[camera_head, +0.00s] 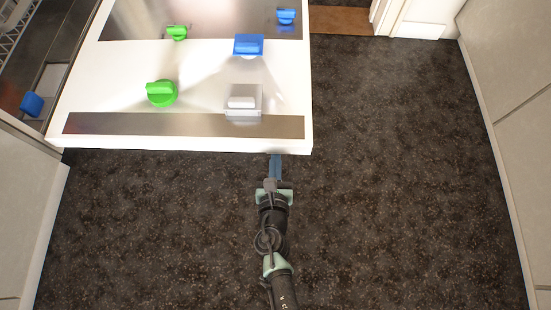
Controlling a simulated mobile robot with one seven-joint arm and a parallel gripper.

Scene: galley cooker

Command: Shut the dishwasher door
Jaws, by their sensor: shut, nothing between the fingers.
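The dishwasher door (200,60) appears as a broad white slab with steel strips, folded down open and reaching right from the left-hand units. Green knob-like parts (161,93), a blue part (248,45) and a pale grey block (243,100) sit on its upper face. My gripper (275,162) is shut and empty, at the door's near edge towards its right corner. Its blue fingertips meet the edge in the picture, and their ends may be hidden beneath it. I cannot tell whether they touch.
A wire rack (12,28) shows at the top left, beside a dark recess with a blue part (32,103). Pale cabinet fronts (515,80) line the right side. The dark speckled floor (410,170) is clear to the right of the door and around my arm.

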